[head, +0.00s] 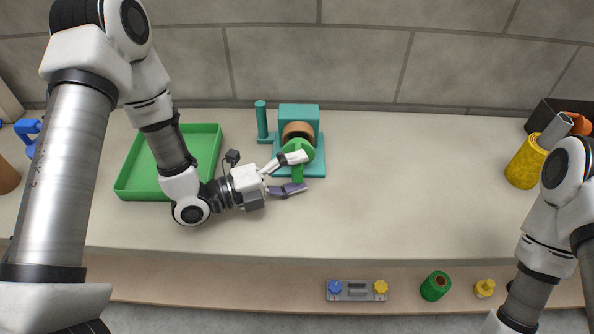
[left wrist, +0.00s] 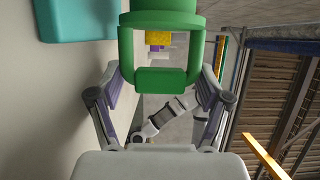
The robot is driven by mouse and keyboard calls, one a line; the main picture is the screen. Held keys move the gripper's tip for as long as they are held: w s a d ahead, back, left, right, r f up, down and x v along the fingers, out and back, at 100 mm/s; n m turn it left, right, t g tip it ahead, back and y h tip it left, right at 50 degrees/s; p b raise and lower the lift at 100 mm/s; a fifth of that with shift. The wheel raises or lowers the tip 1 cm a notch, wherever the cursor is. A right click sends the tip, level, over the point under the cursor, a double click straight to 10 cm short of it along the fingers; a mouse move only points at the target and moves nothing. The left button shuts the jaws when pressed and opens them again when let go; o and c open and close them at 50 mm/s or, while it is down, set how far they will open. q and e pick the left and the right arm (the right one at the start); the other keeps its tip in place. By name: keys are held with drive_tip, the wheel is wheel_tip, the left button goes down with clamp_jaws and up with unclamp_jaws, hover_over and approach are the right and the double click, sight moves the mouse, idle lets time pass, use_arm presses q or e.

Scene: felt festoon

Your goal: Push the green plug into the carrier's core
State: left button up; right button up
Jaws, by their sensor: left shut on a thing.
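The teal carrier (head: 299,114) stands at the back of the bench, with its brown round core (head: 297,129) facing the front. The green plug (head: 298,147) is right in front of the core and overlaps its lower part in the head view. I cannot tell whether it touches or enters the core. My left gripper (head: 301,173) is shut on the plug, a finger on each side of its handle. In the left wrist view the plug's handle (left wrist: 172,80) is a green frame between the fingers. My right gripper is out of view.
A green tray (head: 130,178) lies left of the carrier, under my left arm. A teal post (head: 261,118) stands beside the carrier. A yellow roll (head: 525,163) and a dark box (head: 543,113) are at right. A grey block (head: 357,290) and green roll (head: 435,286) lie at the front. The bench's right middle is clear.

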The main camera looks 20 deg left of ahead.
sight(313, 157)
use_arm(q)
drive_tip(key=shift+f, duration=0.2)
drive_tip(key=shift+s+r, duration=0.1)
drive_tip(key=shift+b, duration=0.35)
drive_tip(key=shift+w, duration=0.35)
drive_tip(key=shift+w+a, duration=0.3)
drive_tip(key=shift+w, duration=0.75)
drive_tip(key=shift+w+a, duration=0.2)
drive_tip(key=shift+w, duration=0.15)
drive_tip(key=shift+s, duration=0.1)
